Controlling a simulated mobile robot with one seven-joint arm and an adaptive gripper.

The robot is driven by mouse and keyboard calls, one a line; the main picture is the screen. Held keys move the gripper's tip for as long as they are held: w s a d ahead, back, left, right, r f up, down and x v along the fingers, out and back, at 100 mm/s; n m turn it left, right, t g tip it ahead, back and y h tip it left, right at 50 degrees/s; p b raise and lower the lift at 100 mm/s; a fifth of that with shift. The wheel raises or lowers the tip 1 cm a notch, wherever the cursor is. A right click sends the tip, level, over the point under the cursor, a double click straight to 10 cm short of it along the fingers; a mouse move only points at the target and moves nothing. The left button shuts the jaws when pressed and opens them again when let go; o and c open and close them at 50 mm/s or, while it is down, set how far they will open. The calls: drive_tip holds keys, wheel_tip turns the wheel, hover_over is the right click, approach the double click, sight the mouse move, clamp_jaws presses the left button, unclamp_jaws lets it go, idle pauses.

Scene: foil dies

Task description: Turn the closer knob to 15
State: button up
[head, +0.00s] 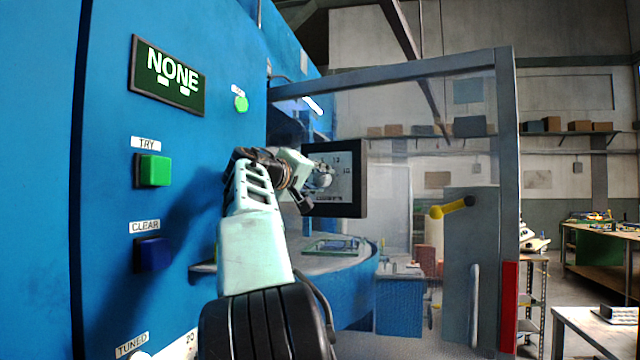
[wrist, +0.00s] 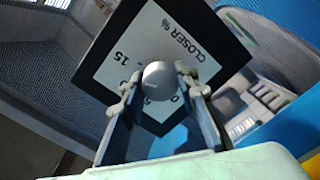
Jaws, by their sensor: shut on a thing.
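The closer knob (wrist: 161,82) is a round grey knob on a white dial plate (wrist: 135,47) with a black frame, marked "CLOSER %" in the wrist view. The 15 mark shows to the left of the knob, and a 0 to its right; other numbers are partly hidden. My gripper (wrist: 158,76) is shut on the knob, one finger on each side. No pointer on the knob can be made out. In the head view the dark-framed dial panel (head: 350,200) is beyond my gripper (head: 318,184), which partly covers it and the knob.
A blue machine wall on the left carries a green display (head: 168,77) reading "NONE", a green TRY button (head: 154,171) and a blue CLEAR button (head: 153,254). A clear guard with a grey frame (head: 507,150) stands right of the panel.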

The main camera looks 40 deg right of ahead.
idle(0.4)
drive_tip(key=o, duration=1.1)
drive_tip(key=shift+o, duration=0.2)
drive_tip(key=v, duration=1.2)
